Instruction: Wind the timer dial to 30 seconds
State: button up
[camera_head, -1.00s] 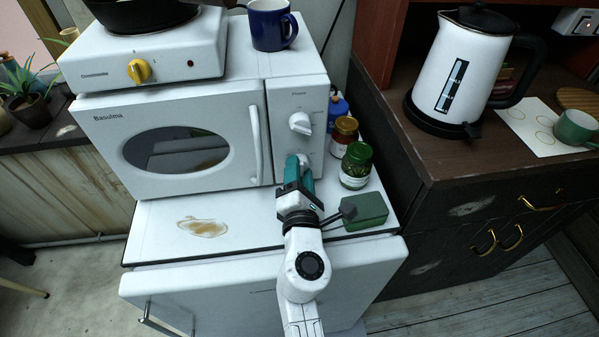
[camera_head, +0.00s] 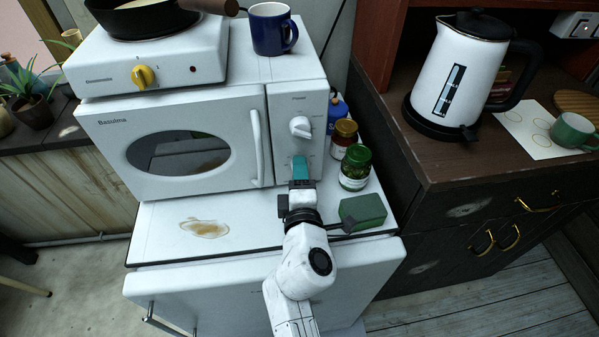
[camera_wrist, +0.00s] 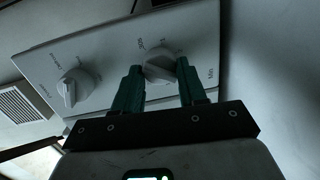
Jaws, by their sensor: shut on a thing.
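The timer dial (camera_wrist: 160,65) is the white knob nearer the fingers in the wrist view, on the microwave's control panel. My gripper (camera_wrist: 162,82) has its teal fingers on either side of this dial and is shut on it. In the head view my gripper (camera_head: 300,164) reaches up to the lower part of the panel and hides the timer dial. The white microwave (camera_head: 165,115) has a second knob (camera_head: 300,127) above, which also shows at the left in the wrist view (camera_wrist: 78,88). The small scale marks around the dial are too blurred to read fully.
A hot plate (camera_head: 150,55) and a blue mug (camera_head: 270,30) sit on the microwave. A brown spill (camera_head: 203,228) marks the white top, otherwise clear at left.

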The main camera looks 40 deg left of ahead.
jog(key=shift+d+m+g, duration=0.1)
jog(key=shift+m+g, duration=0.3)
jog(key=shift+m, duration=1.7)
jog(key=o, duration=1)
jog(key=shift+r, duration=0.1)
jog(key=shift+o, duration=0.2)
jog(key=p+v, duration=0.2)
jog(key=v, duration=0.8)
jog(key=shift+s+d, duration=0.2)
jog(key=shift+d, duration=0.1)
